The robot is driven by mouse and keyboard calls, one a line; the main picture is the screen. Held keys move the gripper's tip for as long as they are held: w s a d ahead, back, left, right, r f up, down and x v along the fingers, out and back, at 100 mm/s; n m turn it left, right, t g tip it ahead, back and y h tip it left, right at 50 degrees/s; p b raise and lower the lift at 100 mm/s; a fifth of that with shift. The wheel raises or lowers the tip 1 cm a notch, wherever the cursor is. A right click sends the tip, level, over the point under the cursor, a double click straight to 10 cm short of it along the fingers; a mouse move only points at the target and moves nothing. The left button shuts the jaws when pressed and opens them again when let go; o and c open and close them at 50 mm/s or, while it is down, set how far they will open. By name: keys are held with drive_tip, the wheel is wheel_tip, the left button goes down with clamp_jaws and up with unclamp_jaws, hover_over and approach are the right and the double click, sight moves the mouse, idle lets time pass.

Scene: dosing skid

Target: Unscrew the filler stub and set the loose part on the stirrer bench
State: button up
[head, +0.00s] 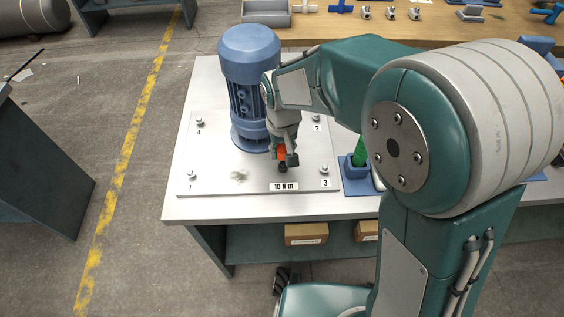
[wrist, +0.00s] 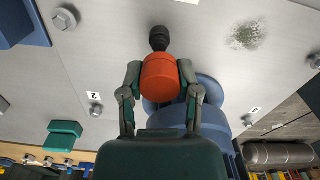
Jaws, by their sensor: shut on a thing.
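My gripper (head: 286,160) is shut on an orange-red cylindrical piece (wrist: 160,80), one finger on each side. The orange-red also shows between the fingers in the head view (head: 281,153). A black narrower end (wrist: 158,38) sticks out of it, pointing down close above the metal plate in the head view; I cannot tell whether it touches. The piece looks like a handled tool. A blue ribbed motor (head: 250,90) stands upright on the plate (head: 215,165), just behind my gripper. I can identify no filler stub, and no bench marked as the stirrer bench.
Bolts stand at the plate's corners, including one by label 3 (head: 324,170). A "10 N m" label (head: 284,187) lies at its front. A blue holder with a green item (head: 359,155) stands right of the plate. A wooden bench (head: 420,30) with small parts is behind. Cardboard boxes (head: 306,234) sit below.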

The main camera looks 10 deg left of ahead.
sight(282, 148)
drive_tip(key=shift+r, duration=0.35)
drive_tip(key=shift+r, duration=0.1)
drive_tip(key=shift+r, duration=1.4)
